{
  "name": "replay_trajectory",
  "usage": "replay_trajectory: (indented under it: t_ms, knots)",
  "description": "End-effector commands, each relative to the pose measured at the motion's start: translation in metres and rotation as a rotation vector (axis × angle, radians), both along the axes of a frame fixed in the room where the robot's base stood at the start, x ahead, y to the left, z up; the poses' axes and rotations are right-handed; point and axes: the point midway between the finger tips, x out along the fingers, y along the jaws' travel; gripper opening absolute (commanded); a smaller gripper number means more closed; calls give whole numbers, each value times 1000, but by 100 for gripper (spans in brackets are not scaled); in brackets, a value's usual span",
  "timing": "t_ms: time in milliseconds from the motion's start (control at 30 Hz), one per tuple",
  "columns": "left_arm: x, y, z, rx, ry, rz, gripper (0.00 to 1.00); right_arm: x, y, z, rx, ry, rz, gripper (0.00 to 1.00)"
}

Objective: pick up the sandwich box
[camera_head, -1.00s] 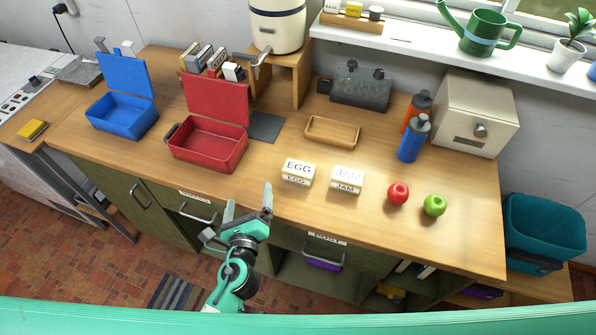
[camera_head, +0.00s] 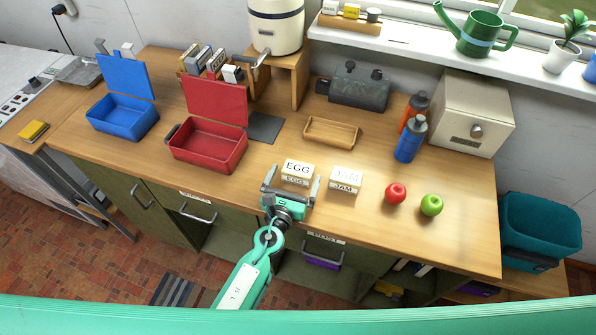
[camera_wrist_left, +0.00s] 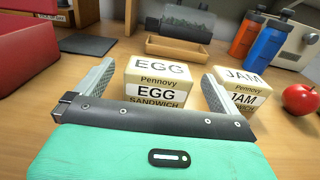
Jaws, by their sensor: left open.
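Two cream sandwich boxes stand side by side near the counter's front edge. The box marked EGG (camera_head: 298,172) is on the left and the box marked JAM (camera_head: 345,179) is on the right. My left gripper (camera_head: 292,178) is open at the near side of the EGG box. In the left wrist view, the EGG box (camera_wrist_left: 158,84) sits ahead between the two spread fingers, with nothing held. The right finger shows in front of the gap between the EGG box and the JAM box (camera_wrist_left: 240,90). My right gripper is not in view.
An open red lunchbox (camera_head: 207,145) and an open blue one (camera_head: 122,115) stand at the left. A wooden tray (camera_head: 332,132) lies behind the boxes. A red apple (camera_head: 395,193), a green apple (camera_head: 431,205) and bottles (camera_head: 410,140) are at the right.

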Motion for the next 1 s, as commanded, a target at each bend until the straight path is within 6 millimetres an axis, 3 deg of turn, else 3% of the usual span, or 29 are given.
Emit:
replay_trajectory:
  t_ms: [400, 733, 767, 1000]
  knots:
    - [47, -14, 0, 1, -1, 1, 100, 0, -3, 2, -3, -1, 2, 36]
    - [53, -16, 0, -1, 0, 1, 100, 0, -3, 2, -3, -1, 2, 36]
    - [53, -16, 0, -1, 0, 1, 98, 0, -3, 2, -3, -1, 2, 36]
    - [53, -16, 0, -1, 0, 1, 52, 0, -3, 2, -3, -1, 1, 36]
